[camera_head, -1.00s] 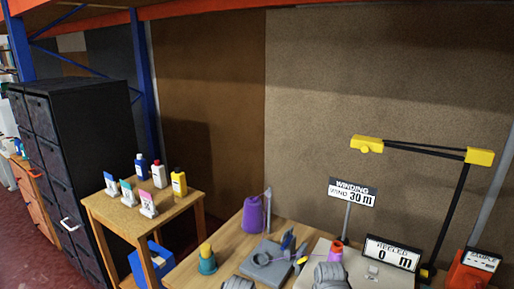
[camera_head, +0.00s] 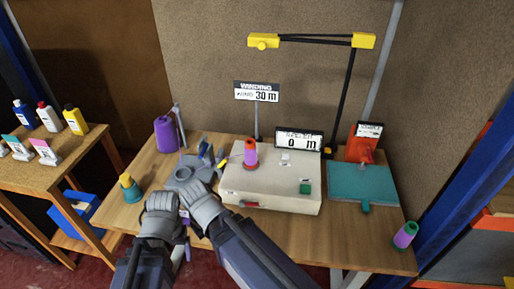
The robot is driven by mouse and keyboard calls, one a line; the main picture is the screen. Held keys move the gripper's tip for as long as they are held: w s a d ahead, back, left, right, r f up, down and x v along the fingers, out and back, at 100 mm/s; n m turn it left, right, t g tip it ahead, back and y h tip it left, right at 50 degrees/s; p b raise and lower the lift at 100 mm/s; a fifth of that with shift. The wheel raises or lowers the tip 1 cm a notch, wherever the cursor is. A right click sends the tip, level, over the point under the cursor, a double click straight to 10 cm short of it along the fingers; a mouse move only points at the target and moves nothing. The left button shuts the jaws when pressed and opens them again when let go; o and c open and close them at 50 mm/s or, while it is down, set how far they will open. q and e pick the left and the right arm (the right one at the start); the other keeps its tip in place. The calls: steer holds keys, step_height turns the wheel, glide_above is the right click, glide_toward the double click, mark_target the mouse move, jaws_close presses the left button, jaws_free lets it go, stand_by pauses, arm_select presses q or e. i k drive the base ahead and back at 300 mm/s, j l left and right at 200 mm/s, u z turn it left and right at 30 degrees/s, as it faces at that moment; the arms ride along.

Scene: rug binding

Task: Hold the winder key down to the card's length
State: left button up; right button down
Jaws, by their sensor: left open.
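The pale winder box (camera_head: 265,186) stands mid-table with a red-and-purple spool (camera_head: 251,154) on top. A green key-like block (camera_head: 305,188) is at its right front and a small white piece (camera_head: 286,158) is farther back. I cannot tell which is the winder key. The card (camera_head: 257,92) reads "WINDING" and 30 m. The reeled counter (camera_head: 299,139) reads 0 m. My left gripper (camera_head: 162,199) is open over the table's front, left of the winder. My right gripper (camera_head: 204,198) is beside it, near the winder's left edge; its fingertips are hidden.
A grey stand with tools (camera_head: 187,174) and a purple cone (camera_head: 166,134) are left of the winder. A teal mat (camera_head: 362,181) and orange sample holder (camera_head: 362,148) are right. A yellow-ended overhead arm (camera_head: 310,39) spans above. The table's right front is mostly clear.

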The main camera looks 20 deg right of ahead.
mark_target(304, 188)
steer(key=z, duration=1.3)
